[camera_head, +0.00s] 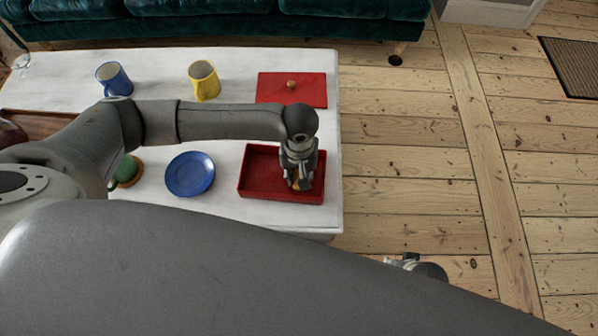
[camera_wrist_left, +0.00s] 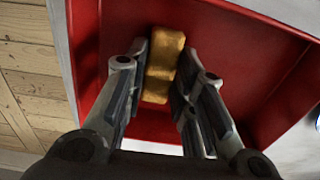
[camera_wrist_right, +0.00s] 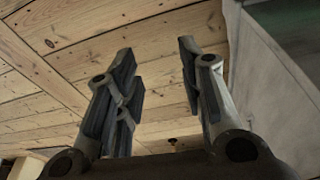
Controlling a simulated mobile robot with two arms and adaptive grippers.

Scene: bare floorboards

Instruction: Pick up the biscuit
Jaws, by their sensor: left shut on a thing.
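The biscuit (camera_wrist_left: 163,62) is a golden-brown block between the fingers of my left gripper (camera_wrist_left: 160,75), with the red tray (camera_wrist_left: 255,30) beneath it in the left wrist view. In the head view my left gripper (camera_head: 299,181) is over the right part of the red tray (camera_head: 258,190), and only a bit of the biscuit (camera_head: 297,186) shows below the fingers. My left gripper is shut on the biscuit; I cannot tell whether the biscuit touches the tray floor. My right gripper (camera_wrist_right: 155,75) is open and empty above the floorboards.
On the white table (camera_head: 225,225) are a blue plate (camera_head: 190,174), a blue mug (camera_head: 114,79), a yellow mug (camera_head: 204,81), a green mug (camera_head: 127,171) and a red lid (camera_head: 292,90) with a knob. A green sofa (camera_head: 230,20) stands behind.

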